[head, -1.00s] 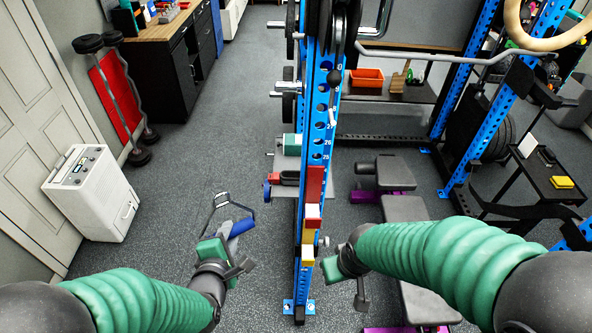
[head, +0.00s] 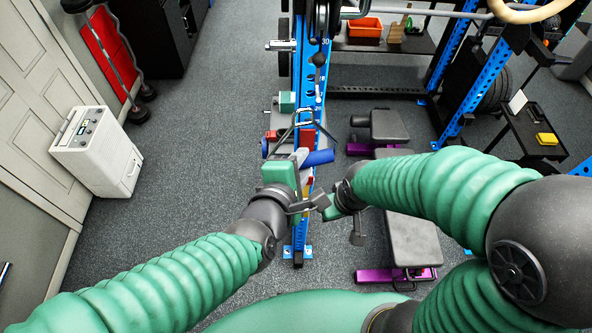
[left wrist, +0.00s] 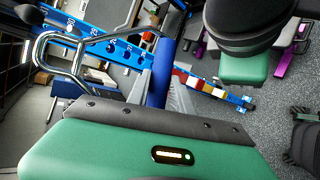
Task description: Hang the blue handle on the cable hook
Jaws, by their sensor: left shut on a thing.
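The blue handle (head: 319,158) is a blue grip on a bent metal frame. My left gripper (head: 300,160) is shut on it, in front of the blue rack upright. In the left wrist view the blue grip (left wrist: 162,73) stands at the jaws and its metal frame (left wrist: 72,52) extends to the left. The black cable ball (head: 319,60) hangs by the upright, above and apart from the handle. The small hook below it is hard to make out. My right gripper (head: 338,208) is just right of the upright, lower down; its jaw opening is unclear.
The blue upright (head: 301,215) carries coloured blocks and side pegs. A padded bench (head: 413,220) stands to its right. A white appliance (head: 98,150) is by the left wall. The floor between the appliance and the rack is clear.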

